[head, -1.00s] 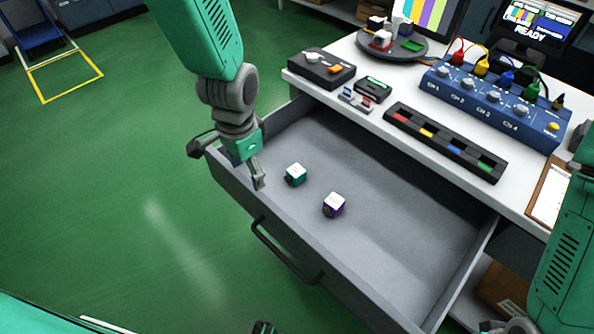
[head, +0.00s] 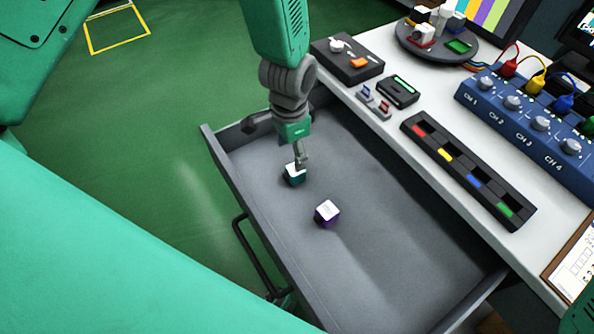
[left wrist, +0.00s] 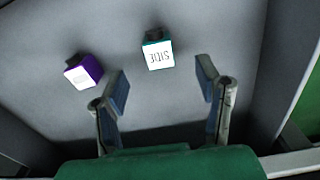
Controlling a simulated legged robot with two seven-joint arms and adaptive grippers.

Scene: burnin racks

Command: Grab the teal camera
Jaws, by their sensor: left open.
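The teal camera (head: 294,175) is a small cube with a white top, lying on the floor of the open grey drawer (head: 390,255). In the left wrist view the teal camera (left wrist: 158,53) shows its white lettered face ahead of the fingertips, roughly midway between them. My left gripper (head: 300,160) is over the drawer, right at the teal camera in the head view and partly covering it. In the left wrist view my left gripper (left wrist: 164,92) is open, with nothing between its fingers. My right gripper is not in view.
A purple camera (head: 327,213) lies near the teal one, and in the left wrist view it (left wrist: 84,72) is beyond the left finger. The drawer walls surround both. The white bench (head: 395,118) holds a slotted tray (head: 465,168) and a blue channel box (head: 535,120).

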